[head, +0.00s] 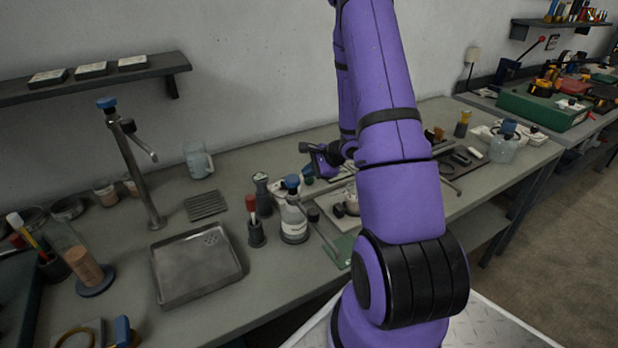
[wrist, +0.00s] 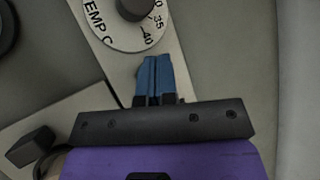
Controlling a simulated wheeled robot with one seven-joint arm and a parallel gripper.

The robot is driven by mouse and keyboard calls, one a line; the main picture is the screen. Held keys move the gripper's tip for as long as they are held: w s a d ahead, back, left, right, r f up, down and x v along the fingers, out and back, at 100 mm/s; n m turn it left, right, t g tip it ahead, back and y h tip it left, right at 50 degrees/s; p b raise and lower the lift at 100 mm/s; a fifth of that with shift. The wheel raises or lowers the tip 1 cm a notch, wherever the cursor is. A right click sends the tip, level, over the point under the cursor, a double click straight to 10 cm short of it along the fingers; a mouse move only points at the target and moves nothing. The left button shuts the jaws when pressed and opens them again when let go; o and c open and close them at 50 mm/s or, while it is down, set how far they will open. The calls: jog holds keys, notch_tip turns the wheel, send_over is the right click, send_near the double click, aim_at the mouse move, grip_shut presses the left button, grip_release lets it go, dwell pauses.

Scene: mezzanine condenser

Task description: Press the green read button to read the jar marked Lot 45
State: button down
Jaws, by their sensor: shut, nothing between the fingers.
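My gripper (wrist: 157,78) is shut and empty, its two blue fingers pressed together in the wrist view. The fingertips are over a pale panel, just below a white dial (wrist: 127,22) with a dark knob and the letters "EMP C" showing. In the head view, my purple arm reaches over the bench and hides part of the equipment there. I cannot make out a green read button in either view. I cannot read "Lot 45" on any jar.
A blue-capped bottle (head: 294,224) and a red-topped holder (head: 255,220) stand left of my arm. A metal tray (head: 197,265), a tap (head: 138,168) and a glass jug (head: 197,160) are farther left. A clear jar (head: 503,145) stands at the right.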

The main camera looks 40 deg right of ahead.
aim_at(309, 179)
jog(key=shift+f, duration=0.2)
jog(key=shift+r, duration=0.2)
dwell(0.3)
jog(key=shift+r, duration=0.9)
jog(key=shift+r, duration=0.1)
jog(key=shift+r, duration=2.4)
